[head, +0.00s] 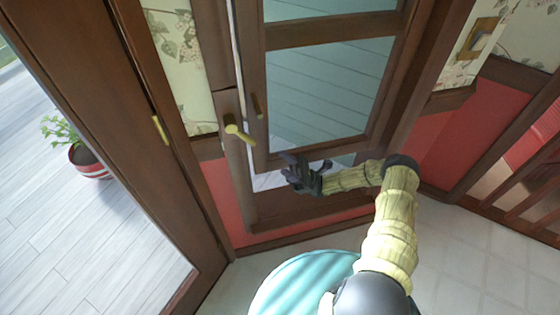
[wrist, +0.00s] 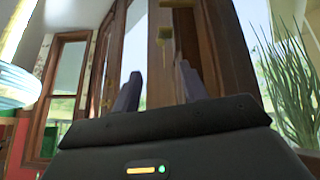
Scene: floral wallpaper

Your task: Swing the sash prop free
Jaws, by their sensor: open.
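A window sash (head: 330,85) with glass panes and a brown wooden frame stands before me. A brass lever with a round knob (head: 238,130) is on the wood left of the sash, and a small brass plate (head: 257,106) is on the sash edge. I cannot tell which part is the sash prop. My gripper (head: 287,168) is open and empty near the lower left corner of the sash, below and right of the lever, apart from it. In the wrist view, my two fingers (wrist: 158,88) stand spread before brown wood, with a brass piece (wrist: 165,38) above them.
A brown door frame (head: 100,100) stands at the left, with a potted plant (head: 85,155) on pale boards beyond it. A round teal striped top (head: 300,285) is below my arm. A wall switch (head: 480,38) is at upper right. Pale floor (head: 470,260) is clear at right.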

